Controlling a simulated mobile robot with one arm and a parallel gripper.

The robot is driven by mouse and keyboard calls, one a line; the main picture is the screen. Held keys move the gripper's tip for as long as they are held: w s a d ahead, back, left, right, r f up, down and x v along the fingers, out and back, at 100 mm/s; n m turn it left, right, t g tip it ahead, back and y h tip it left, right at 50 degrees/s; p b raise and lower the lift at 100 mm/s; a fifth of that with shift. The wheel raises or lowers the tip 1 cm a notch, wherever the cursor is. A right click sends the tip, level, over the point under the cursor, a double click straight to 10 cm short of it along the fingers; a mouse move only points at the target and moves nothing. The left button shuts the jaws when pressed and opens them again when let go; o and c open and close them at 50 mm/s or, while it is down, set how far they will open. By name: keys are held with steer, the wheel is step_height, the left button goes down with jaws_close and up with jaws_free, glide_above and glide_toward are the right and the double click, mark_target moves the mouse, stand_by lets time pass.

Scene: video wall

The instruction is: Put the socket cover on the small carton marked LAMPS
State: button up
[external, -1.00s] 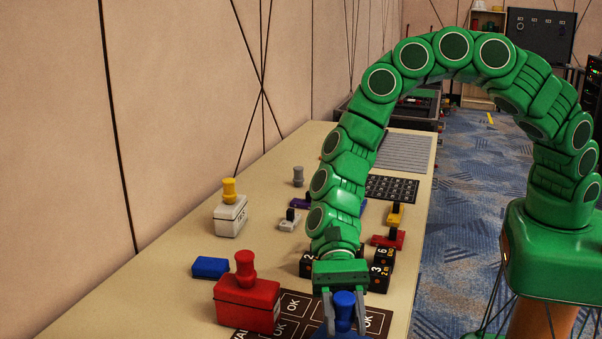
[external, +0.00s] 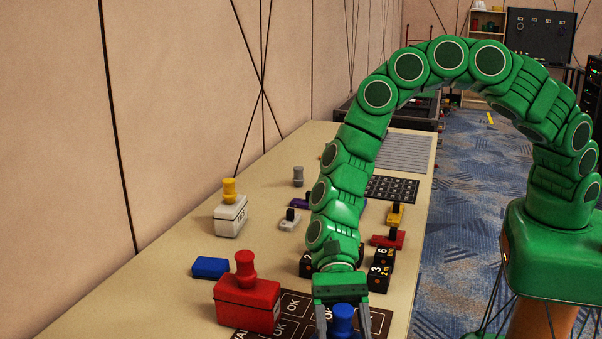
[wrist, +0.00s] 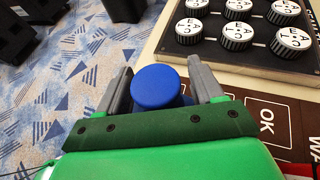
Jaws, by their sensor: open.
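My gripper (external: 343,322) is at the bottom edge of the external view, pointing down, with its fingers spread on either side of a round blue knob (external: 342,316). In the wrist view the fingers (wrist: 160,82) stand apart around the same blue knob (wrist: 157,87), with a gap at each side. What lies under the knob is hidden by my gripper and the frame edge. A white box with a yellow knob (external: 230,216) has small dark lettering that I cannot read. No LAMPS marking is legible, and I cannot tell which piece is the socket cover.
A red box with a knob (external: 247,303) and a blue block (external: 210,267) are left of my gripper. A dark mat with OK squares (external: 291,307) lies beside it. Black number cubes (external: 380,270) stand behind. The table's left front (external: 130,305) is clear.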

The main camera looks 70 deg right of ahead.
steer(key=shift+r, duration=0.1)
steer(key=v, duration=1.2)
